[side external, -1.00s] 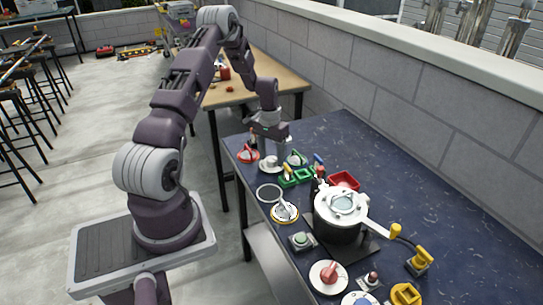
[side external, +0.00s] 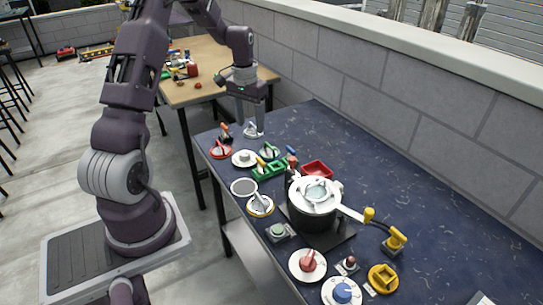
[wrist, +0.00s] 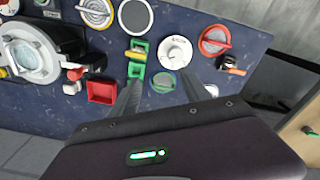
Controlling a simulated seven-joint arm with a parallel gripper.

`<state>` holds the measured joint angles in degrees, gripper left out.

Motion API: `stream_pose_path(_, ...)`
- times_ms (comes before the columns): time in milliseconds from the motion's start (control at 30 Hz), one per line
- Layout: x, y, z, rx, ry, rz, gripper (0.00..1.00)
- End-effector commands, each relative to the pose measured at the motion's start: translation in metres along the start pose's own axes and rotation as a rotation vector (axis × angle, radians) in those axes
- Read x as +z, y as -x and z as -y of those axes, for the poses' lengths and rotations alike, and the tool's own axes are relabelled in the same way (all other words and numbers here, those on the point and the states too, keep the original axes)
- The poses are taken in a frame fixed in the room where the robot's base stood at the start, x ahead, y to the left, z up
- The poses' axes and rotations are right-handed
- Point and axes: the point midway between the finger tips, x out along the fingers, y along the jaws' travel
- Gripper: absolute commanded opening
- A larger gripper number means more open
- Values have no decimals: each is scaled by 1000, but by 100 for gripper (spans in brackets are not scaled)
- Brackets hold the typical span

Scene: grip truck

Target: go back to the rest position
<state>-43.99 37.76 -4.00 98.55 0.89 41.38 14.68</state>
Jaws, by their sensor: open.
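My gripper (side external: 250,120) is open and empty, fingers pointing down above the far left end of the blue table (side external: 375,190). In the wrist view, the two fingers (wrist: 161,78) stand apart with the table controls beyond them. A white round dial (side external: 244,158) is near and below the gripper; it also shows in the wrist view (wrist: 175,53). A red round dial (side external: 220,149) and a green round dial (side external: 268,151) lie on either side of it. No object is between the fingers.
A grey block wall (side external: 420,125) runs behind. A wooden table (side external: 210,60) stands beyond.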

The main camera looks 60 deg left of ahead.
Motion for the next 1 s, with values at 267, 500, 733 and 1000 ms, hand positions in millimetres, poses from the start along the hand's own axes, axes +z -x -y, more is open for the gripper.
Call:
stream_pose_path(267,132,170,-148,-23,-253,-237,55)
stream_pose_path(500,271,198,-175,67,-404,-397,55)
stream_pose_path(733,302,192,-172,102,-439,-430,55)
stream_pose_path(1000,302,192,-172,102,-439,-430,55)
